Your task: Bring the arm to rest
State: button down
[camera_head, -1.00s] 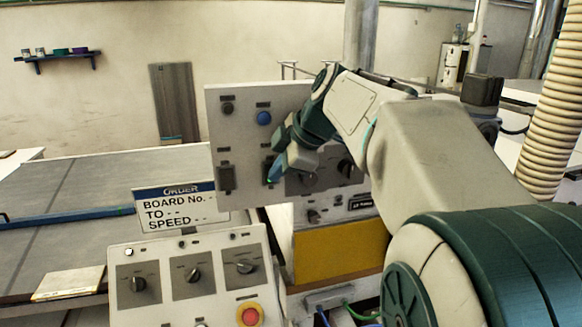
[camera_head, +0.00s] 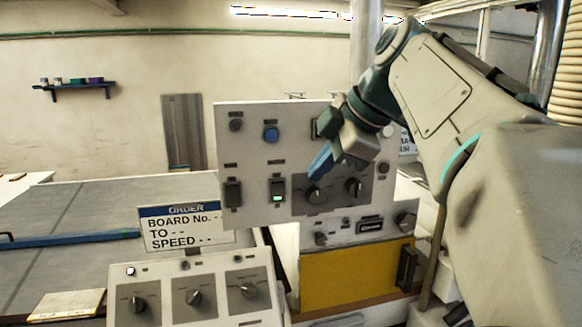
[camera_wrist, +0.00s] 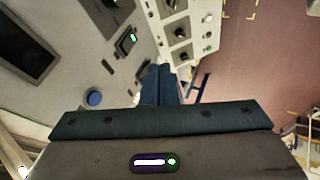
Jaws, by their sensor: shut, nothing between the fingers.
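My gripper (camera_head: 318,162) is in front of the upright control panel (camera_head: 249,150), near its knobs, with the fingers together and nothing held. In the wrist view the blue fingers of my gripper (camera_wrist: 159,82) also lie side by side, pointing toward the panel face. My arm reaches in from the right and is raised. The panel carries a blue button (camera_head: 271,134), a dark rocker switch (camera_head: 233,193), a switch with a lit green lamp (camera_head: 278,190) and two round knobs. My gripper hides a little of the panel's upper right part. I cannot tell the exact gap between fingertips and panel.
A lower sloped console (camera_head: 192,280) with several knobs stands in front. An order sign (camera_head: 183,226) is beside the panel. A yellow panel (camera_head: 350,274) lies below on the right. A long grey table (camera_head: 100,215) extends left. A pale hose (camera_head: 566,75) hangs at far right.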

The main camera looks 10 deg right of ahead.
jog(key=shift+a, duration=0.1)
jog(key=s+a+f+m+h, duration=0.1)
jog(key=s+f+m, duration=0.3)
jog(key=f, duration=0.6)
jog(key=s+f+m+g+h, duration=0.1)
jog(key=s+f+m, duration=0.4)
jog(key=f, duration=0.5)
jog(key=s+a+f+m+g+h, duration=0.1)
jog(key=s+f+m, duration=0.3)
jog(key=f+m, duration=0.4)
notch_tip(320, 180, down, 3)
jog(key=shift+s+a+f+h, duration=0.1)
jog(key=shift+s+a+h, duration=0.15)
jog(key=shift+h, duration=0.45)
